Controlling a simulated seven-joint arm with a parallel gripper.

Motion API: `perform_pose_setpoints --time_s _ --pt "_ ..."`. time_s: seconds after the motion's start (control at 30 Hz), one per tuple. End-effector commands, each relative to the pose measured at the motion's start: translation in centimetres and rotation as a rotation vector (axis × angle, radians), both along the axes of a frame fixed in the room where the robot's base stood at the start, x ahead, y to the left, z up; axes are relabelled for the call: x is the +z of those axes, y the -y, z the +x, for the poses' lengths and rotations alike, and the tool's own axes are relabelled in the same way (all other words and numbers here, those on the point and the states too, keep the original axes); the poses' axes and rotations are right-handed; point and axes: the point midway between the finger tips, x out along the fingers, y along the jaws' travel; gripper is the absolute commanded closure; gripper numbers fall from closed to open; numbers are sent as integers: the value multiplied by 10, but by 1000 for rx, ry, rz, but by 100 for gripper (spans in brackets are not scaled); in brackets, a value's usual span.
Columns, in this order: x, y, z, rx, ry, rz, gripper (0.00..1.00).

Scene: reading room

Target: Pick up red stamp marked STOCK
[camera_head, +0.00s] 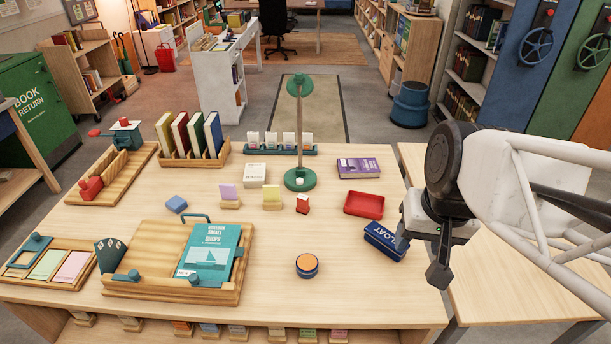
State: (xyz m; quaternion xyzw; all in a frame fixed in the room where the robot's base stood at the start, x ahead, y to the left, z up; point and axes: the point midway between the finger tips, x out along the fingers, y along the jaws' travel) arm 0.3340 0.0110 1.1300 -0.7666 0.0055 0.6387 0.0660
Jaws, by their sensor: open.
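A small red block with a pale top (303,203) stands on the table, right of the yellow-topped block. A larger red object with a knob (90,188) sits in the wooden tray (118,185) at the left. No STOCK lettering is readable on either, so I cannot tell which is the stamp. My gripper (422,256) is open and empty over the table's right edge. It is beside the blue FLOAT tin (382,240) and well to the right of both red objects. The view does not show whether it touches the tin.
A green lamp stand (300,180) rises behind the small red block. A red tray (364,205), a round orange-topped tin (307,265) and a purple book (358,168) are nearby. A wooden board with a teal book (210,252) fills the front left. The front right tabletop is clear.

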Motion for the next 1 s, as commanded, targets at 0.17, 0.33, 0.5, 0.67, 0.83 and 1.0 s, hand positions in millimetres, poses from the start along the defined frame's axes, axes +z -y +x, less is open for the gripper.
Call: perform_pose_setpoints --time_s 0.17,0.33,0.5,0.67,0.83,1.0 --pt "-13 -19 26 -95 -72 128 47" --pt "-25 -41 56 -210 -148 268 47" --pt "-39 -61 87 -333 -230 402 47" --pt "-53 -79 118 -453 -310 522 47" --pt "-70 -96 152 -587 -394 644 47" --pt "-89 -111 187 -728 -477 760 47"
